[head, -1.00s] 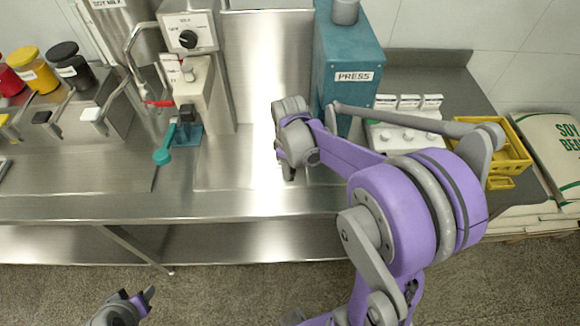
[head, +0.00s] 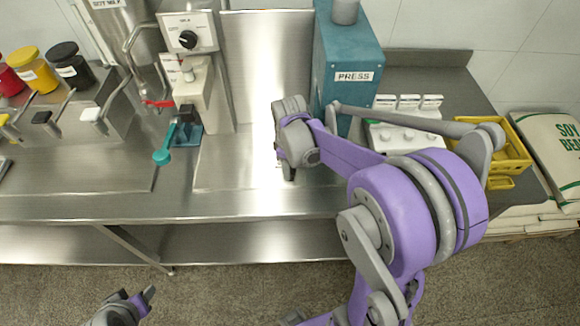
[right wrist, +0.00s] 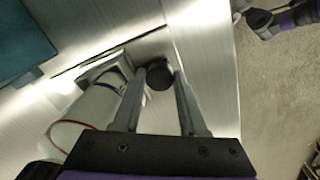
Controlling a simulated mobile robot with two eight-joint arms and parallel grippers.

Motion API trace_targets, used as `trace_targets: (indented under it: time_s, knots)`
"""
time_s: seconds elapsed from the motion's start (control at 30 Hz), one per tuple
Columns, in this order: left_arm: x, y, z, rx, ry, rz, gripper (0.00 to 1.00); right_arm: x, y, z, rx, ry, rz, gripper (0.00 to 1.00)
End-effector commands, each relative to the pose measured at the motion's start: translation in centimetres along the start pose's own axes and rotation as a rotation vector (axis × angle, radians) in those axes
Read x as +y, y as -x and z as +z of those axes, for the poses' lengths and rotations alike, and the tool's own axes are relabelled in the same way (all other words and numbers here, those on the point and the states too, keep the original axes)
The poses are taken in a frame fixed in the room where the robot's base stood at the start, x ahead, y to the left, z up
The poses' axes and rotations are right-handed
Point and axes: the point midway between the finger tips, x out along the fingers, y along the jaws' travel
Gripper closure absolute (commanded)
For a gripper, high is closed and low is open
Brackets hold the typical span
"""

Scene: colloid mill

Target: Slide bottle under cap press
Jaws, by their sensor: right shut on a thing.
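In the head view my right gripper (head: 287,172) is low over the steel counter, just left of the teal press (head: 347,85) labelled PRESS. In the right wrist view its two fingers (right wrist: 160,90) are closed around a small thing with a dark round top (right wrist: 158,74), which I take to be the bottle. The rest of the bottle is hidden from both views. My left gripper (head: 136,300) is at the bottom left of the head view, empty in front of the counter, with its fingers apart.
A pale machine with a black knob (head: 188,38) and a teal lever (head: 163,155) stand to the left. The steel counter (head: 235,170) is clear left of my right gripper.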

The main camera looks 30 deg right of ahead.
Motion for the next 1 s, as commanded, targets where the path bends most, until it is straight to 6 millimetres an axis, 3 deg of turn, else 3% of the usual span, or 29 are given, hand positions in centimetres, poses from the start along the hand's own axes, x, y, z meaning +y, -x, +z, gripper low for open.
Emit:
trace_targets:
  time_s: [0.17, 0.5, 0.87, 0.9, 0.93, 1.0]
  knots:
    - [0.0, -0.1, 0.1, -0.001, 0.000, 0.000, 0.50, 0.3, 0.0, 0.4, -0.002, -0.002, 0.001, 1.00]
    - [0.0, -0.6, 0.8, -0.007, 0.000, 0.000, 0.50, 2.0, -0.1, 3.9, -0.002, -0.003, 0.002, 1.00]
    - [0.0, -0.6, 0.8, -0.007, 0.000, 0.000, 0.50, 2.1, 0.0, 4.1, 0.001, 0.001, 0.001, 1.00]
    - [0.0, -0.6, 0.8, -0.007, 0.000, 0.000, 0.50, 2.1, 0.0, 4.1, 0.001, 0.001, 0.001, 0.51]
    - [0.0, -0.6, 0.8, -0.007, 0.000, 0.000, 0.50, 2.1, 0.0, 4.1, 0.001, 0.001, 0.001, 0.46]
    - [0.0, -0.6, 0.8, -0.007, 0.000, 0.000, 0.50, 2.1, 0.0, 4.1, 0.001, 0.000, 0.001, 0.46]
